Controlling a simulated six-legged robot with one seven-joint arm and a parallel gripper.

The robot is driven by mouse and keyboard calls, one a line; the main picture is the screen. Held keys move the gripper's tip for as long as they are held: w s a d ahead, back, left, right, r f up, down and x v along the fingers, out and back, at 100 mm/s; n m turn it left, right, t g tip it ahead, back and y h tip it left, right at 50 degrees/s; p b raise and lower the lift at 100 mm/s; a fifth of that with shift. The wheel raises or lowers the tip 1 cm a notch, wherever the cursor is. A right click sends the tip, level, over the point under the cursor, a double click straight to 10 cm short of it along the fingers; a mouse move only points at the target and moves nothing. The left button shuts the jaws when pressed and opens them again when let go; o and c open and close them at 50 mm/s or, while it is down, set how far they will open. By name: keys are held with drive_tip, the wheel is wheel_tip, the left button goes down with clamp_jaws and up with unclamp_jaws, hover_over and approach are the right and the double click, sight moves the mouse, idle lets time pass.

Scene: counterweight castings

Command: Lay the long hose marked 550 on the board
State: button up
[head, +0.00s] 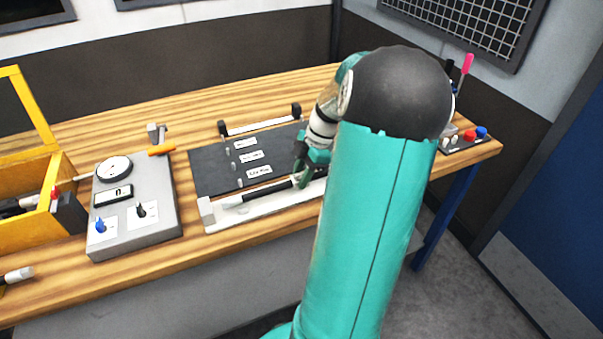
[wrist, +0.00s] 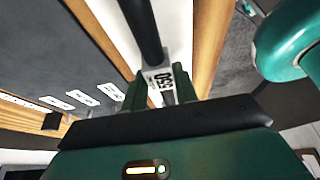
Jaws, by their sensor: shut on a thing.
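A dark hose (head: 268,192) with a pale end runs along the front of the dark board (head: 208,168), over a long white tray. My gripper (head: 309,168) is shut on it near its right part. In the wrist view the hose (wrist: 143,30) passes between the green fingers (wrist: 160,92), and a white tag (wrist: 160,80) with dark digits sits there; the digits are turned and hard to read. I cannot tell whether the hose touches the tray. The board bears several white labels and small pegs. My arm hides the board's right end.
The white tray (head: 222,224) lies along the table's front edge. A yellow crate (head: 30,232) is at far left.

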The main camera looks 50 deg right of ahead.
drive_tip(key=shift+f, duration=0.45)
drive_tip(key=o, duration=1)
drive_tip(key=shift+r, duration=3.5)
